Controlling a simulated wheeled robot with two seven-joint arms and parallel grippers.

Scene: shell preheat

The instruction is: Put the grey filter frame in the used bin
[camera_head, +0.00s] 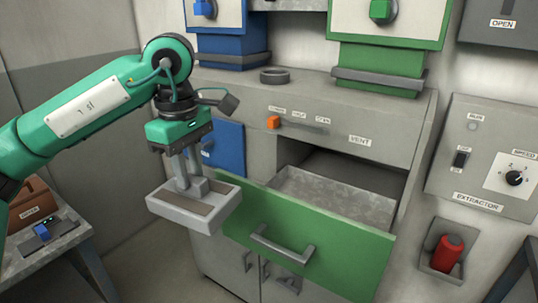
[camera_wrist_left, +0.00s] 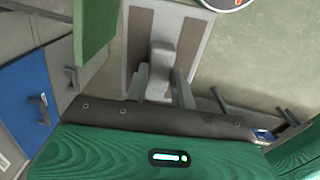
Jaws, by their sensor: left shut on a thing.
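The grey filter frame (camera_head: 205,219) is a shallow rectangular frame with brown panels and a grey handle on top. My left gripper (camera_head: 190,182) is shut on that handle and holds the frame in the air, roughly level, left of the open green drawer. The left wrist view shows the fingers (camera_wrist_left: 160,82) on either side of the handle and the frame (camera_wrist_left: 166,14) beyond them. In the head view the frame overlaps the left end of the drawer front; I cannot tell the gap. I see nothing I can identify as the used bin. My right gripper is out of view.
The green drawer (camera_head: 315,240) stands pulled out, its visible grey inside (camera_head: 325,192) empty. The blue door (camera_head: 224,148) is shut. A dark ring (camera_head: 274,76) lies on the cabinet top. A side table (camera_head: 50,248) with a brown box (camera_head: 30,200) stands at left. Floor shows between.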

